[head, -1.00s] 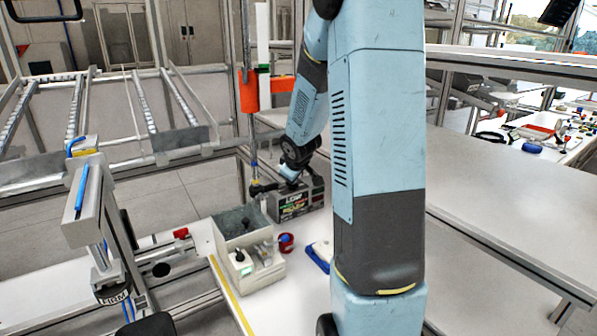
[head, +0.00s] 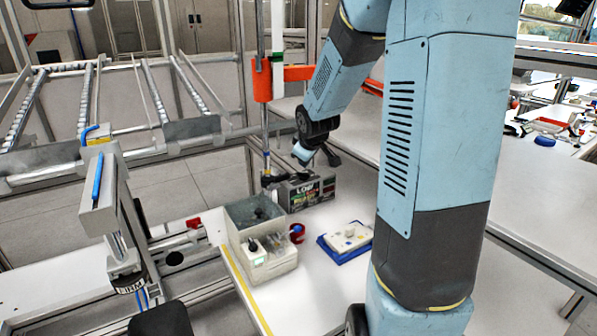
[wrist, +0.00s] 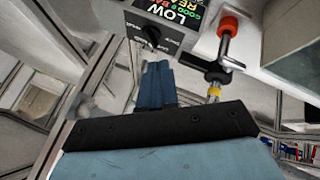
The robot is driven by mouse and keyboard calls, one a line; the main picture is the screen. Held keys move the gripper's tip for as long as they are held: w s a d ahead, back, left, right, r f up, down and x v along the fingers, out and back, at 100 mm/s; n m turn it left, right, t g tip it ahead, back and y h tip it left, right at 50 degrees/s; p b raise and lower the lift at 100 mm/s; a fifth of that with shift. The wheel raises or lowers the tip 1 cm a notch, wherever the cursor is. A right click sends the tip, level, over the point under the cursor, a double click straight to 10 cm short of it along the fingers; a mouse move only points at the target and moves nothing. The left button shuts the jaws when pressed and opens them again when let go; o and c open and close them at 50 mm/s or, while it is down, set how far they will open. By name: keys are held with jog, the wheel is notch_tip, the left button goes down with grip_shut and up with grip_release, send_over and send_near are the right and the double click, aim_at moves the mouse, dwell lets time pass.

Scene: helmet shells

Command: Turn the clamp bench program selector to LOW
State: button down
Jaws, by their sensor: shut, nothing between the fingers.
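The grey clamp bench box (head: 312,188) stands at the far end of the white bench in the head view, with a dark display reading LOW. The wrist view shows the same box (wrist: 128,22) close up with its LOW display (wrist: 172,12). A black selector knob (wrist: 151,35) sits on its face; the small dial words around it are too blurred to read. My gripper (wrist: 157,67) is shut and empty, its fingertips pointing at the knob and very near it; I cannot tell if they touch. In the head view the fingertips are not clear behind the box.
An orange bracket (head: 262,84) rises behind.

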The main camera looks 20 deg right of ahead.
aim_at(304, 175)
jog(key=shift+w+a, duration=0.2)
jog(key=shift+a, duration=0.2)
jog(key=shift+x, duration=5)
jog(key=shift+w, duration=0.15)
jog(key=shift+w+d, duration=0.2)
jog(key=shift+w, duration=0.25)
jog(key=shift+s+d, duration=0.15)
jog(key=shift+s, duration=0.05)
